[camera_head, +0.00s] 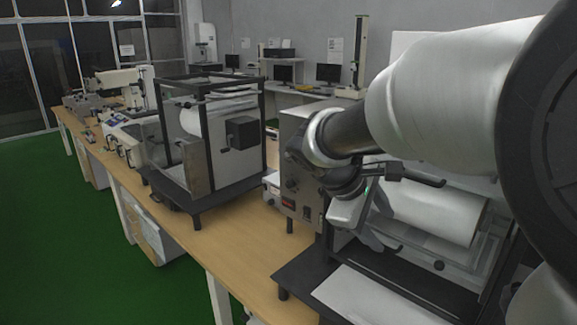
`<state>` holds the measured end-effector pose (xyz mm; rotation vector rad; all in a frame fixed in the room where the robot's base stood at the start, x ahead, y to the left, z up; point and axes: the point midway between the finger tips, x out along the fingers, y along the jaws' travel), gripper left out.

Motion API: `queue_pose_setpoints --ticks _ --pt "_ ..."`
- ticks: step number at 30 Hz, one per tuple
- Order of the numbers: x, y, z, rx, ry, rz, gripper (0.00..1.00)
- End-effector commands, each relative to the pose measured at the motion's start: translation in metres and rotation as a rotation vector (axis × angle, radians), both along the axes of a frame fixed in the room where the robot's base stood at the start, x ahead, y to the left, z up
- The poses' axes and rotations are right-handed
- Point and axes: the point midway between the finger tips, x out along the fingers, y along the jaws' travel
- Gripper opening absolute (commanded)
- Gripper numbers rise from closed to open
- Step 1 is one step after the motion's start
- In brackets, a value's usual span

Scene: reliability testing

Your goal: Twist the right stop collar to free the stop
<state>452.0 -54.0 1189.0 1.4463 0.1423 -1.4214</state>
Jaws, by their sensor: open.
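The machine at the right has a large white roll (437,217) in a dark frame above a black base (300,274). My gripper (384,228) is in front of the roll's left end, beside the grey control box. Its grey fingers point down and right and look apart, with nothing seen between them. A dark bar (420,180) sticks out to the right just above the gripper. I cannot make out the right stop collar or the stop; my arm covers much of the machine's upper part.
A grey control box (300,165) with knobs stands left of my gripper. A black-framed machine (205,140) stands farther left on the long wooden bench (235,240). A pale sheet (365,298) lies on the black base in front. Green floor (60,230) is open at left.

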Motion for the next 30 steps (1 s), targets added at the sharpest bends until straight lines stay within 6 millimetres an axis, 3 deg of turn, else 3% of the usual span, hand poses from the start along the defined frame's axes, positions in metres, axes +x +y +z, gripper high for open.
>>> queue_pose_setpoints --ticks 1,5,9,12,15,18,23,30 --pt "0.027 0.008 -0.007 -0.109 0.045 0.079 0.51" --pt "0.094 0.033 -0.011 -0.418 0.13 0.278 0.51" --pt "0.158 0.084 -0.014 -0.754 0.192 0.474 0.51" --pt "0.19 0.126 -0.017 -0.957 0.214 0.579 0.51" --pt "0.208 0.16 -0.019 -1.101 0.22 0.647 0.51" --pt "0.217 0.179 -0.02 -1.181 0.222 0.682 0.51" --pt "0.226 0.179 -0.02 -1.21 0.223 0.69 0.51" --pt "0.257 0.145 -0.02 -1.205 0.223 0.687 0.51"
